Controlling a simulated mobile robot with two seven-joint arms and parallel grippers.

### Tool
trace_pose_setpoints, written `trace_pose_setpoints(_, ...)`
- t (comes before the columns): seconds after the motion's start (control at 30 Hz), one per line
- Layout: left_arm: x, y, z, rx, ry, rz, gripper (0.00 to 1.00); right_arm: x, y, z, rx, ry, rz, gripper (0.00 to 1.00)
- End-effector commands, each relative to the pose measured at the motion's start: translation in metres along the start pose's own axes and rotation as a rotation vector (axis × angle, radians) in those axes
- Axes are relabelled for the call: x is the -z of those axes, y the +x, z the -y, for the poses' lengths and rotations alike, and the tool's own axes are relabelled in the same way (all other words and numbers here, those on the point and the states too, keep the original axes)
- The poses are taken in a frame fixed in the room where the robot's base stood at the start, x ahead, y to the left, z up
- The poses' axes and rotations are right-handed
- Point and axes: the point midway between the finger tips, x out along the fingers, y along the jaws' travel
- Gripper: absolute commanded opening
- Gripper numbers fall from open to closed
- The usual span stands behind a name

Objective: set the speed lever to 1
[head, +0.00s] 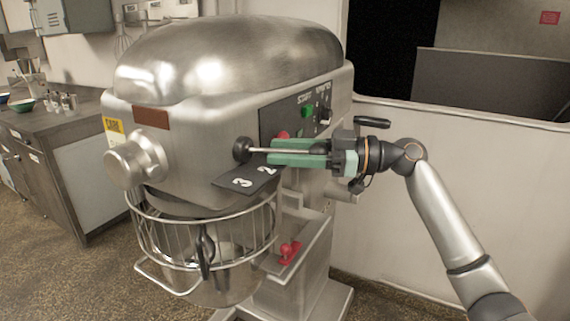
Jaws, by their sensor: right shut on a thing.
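The mixer's speed lever (262,150) is a thin metal rod. It runs about level from a round black hub on the mixer (225,115) to the right, between my gripper's fingers. My right gripper (272,152), with green fingers, is shut on the lever. The dark end of the lever is partly hidden in the jaws. Below is a black speed plate (228,187) with white numerals 3 and 2 showing. The 1 is not visible; the gripper covers the plate's upper right part. My left gripper is out of view.
A green button (307,110), a red button (283,135) and a knob (324,116) sit on the side panel near the gripper. A wire bowl guard (150,225) is below. A counter (75,135) stands at left. A pale wall is close on the right.

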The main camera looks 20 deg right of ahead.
Motion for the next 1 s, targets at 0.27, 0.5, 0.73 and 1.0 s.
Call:
trace_pose_setpoints(0.27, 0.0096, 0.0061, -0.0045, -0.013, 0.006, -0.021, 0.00, -0.0015, 0.0004, -0.0075, 0.084, 0.001, -0.018, 0.00)
trace_pose_setpoints(0.5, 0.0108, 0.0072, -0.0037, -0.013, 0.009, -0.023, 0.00, -0.0016, 0.0004, -0.0094, 0.107, 0.001, -0.022, 0.00)
trace_pose_setpoints(0.73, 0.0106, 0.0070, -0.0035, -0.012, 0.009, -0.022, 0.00, -0.0013, 0.0002, -0.0098, 0.107, 0.001, -0.022, 0.00)
trace_pose_setpoints(1.0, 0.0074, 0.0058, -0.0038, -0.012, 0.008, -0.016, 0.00, -0.0012, 0.0001, -0.0098, 0.106, 0.000, -0.022, 0.62)
